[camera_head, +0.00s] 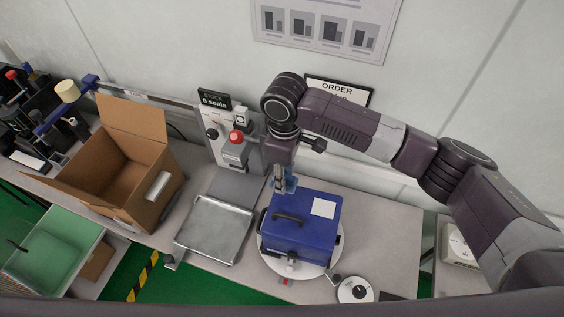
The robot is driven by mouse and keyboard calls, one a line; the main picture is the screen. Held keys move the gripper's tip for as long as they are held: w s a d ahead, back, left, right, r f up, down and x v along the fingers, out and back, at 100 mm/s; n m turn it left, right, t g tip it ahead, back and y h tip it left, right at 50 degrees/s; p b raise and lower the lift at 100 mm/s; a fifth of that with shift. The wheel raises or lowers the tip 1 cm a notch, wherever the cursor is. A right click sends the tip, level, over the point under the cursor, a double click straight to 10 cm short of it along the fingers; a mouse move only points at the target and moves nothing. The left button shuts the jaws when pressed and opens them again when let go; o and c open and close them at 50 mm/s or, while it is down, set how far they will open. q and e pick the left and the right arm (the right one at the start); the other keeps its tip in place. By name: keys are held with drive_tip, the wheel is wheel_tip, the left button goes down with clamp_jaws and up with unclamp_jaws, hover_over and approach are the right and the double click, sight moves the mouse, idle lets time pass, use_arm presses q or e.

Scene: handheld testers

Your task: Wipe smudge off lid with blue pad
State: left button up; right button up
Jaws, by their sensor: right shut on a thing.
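A blue case with a dark handle and a white label on its lid (298,232) stands on a round white plate (331,258) on the bench. My right gripper (284,186) points down over the lid's far left corner. It is shut on a lighter blue pad (291,183). The pad is small here, and I cannot tell whether it touches the lid. No smudge can be made out on the lid at this size; the gripper and handle cover part of it. My left gripper is not in view.
A grey metal tray (213,230) lies left of the case. A panel with a red button (236,137) stands behind. An open cardboard box (110,170) is farther left. A round dial device (355,290) sits at the front right. The bench right of the case is clear.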

drive_tip(key=r+p, duration=0.1)
drive_tip(key=r, duration=0.1)
drive_tip(key=shift+w+a+r+p, duration=0.2)
drive_tip(key=shift+a+r+p, duration=0.1)
drive_tip(key=shift+p, duration=0.1)
drive_tip(key=shift+r, duration=0.3)
drive_tip(key=shift+s+d+r, duration=0.15)
drive_tip(key=shift+s, duration=0.05)
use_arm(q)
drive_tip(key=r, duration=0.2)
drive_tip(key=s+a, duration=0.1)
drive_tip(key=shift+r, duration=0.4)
